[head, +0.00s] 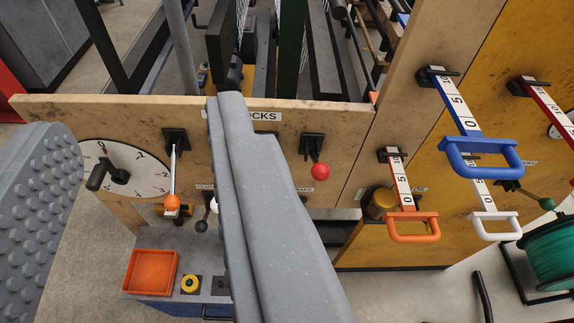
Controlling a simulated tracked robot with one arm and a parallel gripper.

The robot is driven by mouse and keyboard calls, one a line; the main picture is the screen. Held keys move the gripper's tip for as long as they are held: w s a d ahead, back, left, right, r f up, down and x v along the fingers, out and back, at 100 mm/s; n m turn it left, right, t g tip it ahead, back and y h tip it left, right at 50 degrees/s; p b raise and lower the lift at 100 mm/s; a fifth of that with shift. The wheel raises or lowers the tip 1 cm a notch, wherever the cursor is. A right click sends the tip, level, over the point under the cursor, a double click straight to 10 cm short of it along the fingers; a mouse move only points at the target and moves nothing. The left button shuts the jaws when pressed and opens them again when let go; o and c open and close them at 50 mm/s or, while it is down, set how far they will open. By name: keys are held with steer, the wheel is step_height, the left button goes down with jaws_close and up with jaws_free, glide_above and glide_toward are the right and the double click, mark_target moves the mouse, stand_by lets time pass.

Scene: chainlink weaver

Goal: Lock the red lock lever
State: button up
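The red lock lever shows as a red ball knob (320,171) on a short stem from a black mount (312,145). It is on the wooden panel (345,122), right of the partly hidden "LOCKS" label (262,116). The knob hangs below its mount and seems to stick out toward me. My gripper (137,112) is open, with one grey finger at the left edge and the other across the middle. That finger hides part of the panel.
An orange-knobbed lever (172,201) and a dial with a black crank (120,176) are on the panel's left. Orange (412,232), blue (482,157) and white (495,226) pull handles stick out at right. An orange tray (151,272) and yellow button (190,284) are below.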

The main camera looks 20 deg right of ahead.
steer(key=shift+s+a, duration=0.1)
steer(key=shift+a, duration=0.1)
steer(key=o, duration=0.3)
steer(key=shift+d, duration=0.1)
steer(key=m+g+h+p, duration=0.1)
steer(key=g+h+p, duration=0.2)
steer(key=g+p, duration=0.5)
glide_toward(318, 168)
steer(key=s+f+t, duration=0.1)
steer(key=p+x, duration=0.1)
steer(key=x, duration=0.6)
steer(key=p+x, duration=0.2)
steer(key=x, duration=0.4)
steer(key=shift+w+d+f, duration=0.2)
steer(key=shift+d+f, duration=0.1)
